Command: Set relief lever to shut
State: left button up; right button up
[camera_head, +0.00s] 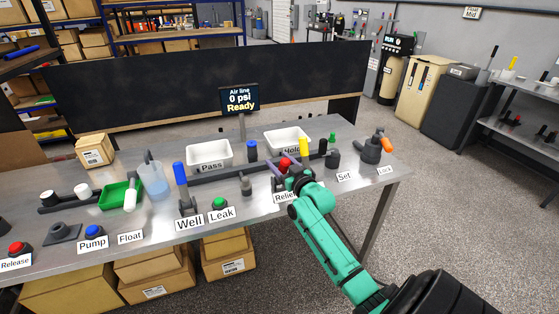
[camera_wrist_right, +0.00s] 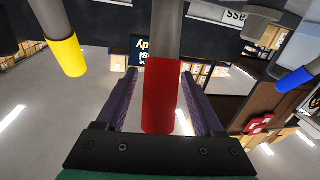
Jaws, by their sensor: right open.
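The relief lever has a red grip (camera_head: 286,163) and stands behind the "Relief" label (camera_head: 283,197), which my gripper partly covers in the head view. My right gripper (camera_head: 284,172) is at this lever. In the right wrist view the red grip (camera_wrist_right: 162,97) on its grey shaft lies between the two purple fingers of my right gripper (camera_wrist_right: 160,85). The fingers are spread, with a gap visible at least on the right side of the grip. The lever's base is mostly hidden by my gripper in the head view. My left gripper is not in view.
A yellow-gripped lever (camera_head: 304,146) stands close to the right. A blue-gripped lever (camera_head: 180,174) stands at the "Well" label. White trays (camera_head: 209,155) sit behind. The display (camera_head: 239,98) reads "Air line 0 psi Ready". A black post with an orange handle (camera_head: 385,143) is near the right end.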

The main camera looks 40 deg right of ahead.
grip_shut()
dwell(1.4)
